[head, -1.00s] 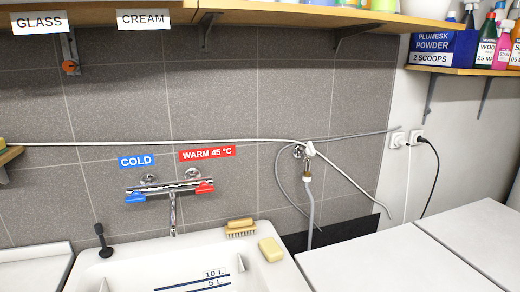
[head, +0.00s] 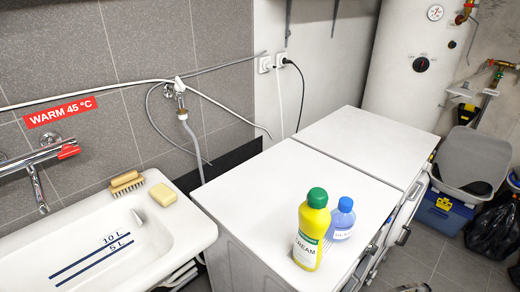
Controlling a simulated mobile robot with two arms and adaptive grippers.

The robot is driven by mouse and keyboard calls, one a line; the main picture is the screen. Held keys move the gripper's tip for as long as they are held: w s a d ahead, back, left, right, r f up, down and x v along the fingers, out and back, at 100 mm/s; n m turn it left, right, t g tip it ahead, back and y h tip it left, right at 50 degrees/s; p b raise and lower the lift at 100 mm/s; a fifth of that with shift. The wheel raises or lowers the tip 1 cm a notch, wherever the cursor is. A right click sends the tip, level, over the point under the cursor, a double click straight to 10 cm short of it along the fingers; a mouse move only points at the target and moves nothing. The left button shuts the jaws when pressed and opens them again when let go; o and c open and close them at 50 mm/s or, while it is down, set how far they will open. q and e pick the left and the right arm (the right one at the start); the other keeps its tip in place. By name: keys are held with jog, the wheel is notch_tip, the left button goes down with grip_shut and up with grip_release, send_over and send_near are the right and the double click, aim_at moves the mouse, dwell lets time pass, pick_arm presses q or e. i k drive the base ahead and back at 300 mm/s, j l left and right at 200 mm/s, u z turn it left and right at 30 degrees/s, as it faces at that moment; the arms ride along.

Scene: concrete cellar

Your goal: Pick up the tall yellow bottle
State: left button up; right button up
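The tall yellow bottle (head: 311,236) has a green cap and a label that reads CREAM. It stands upright on the white top of the nearer machine (head: 262,188), close to its front edge. A shorter blue bottle (head: 342,218) with a blue cap stands just behind it to the right, partly covered by it. Neither of my grippers shows in the head view.
A white sink (head: 150,240) with a brush (head: 126,182) and a yellow soap bar (head: 163,194) is at the left. A second white machine top (head: 370,143) adjoins behind. The machine tops are otherwise clear. A grey bin (head: 474,160) and blue box (head: 445,212) stand at the right.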

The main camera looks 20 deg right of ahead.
aim_at(314, 217)
jog(key=z, duration=1.2)
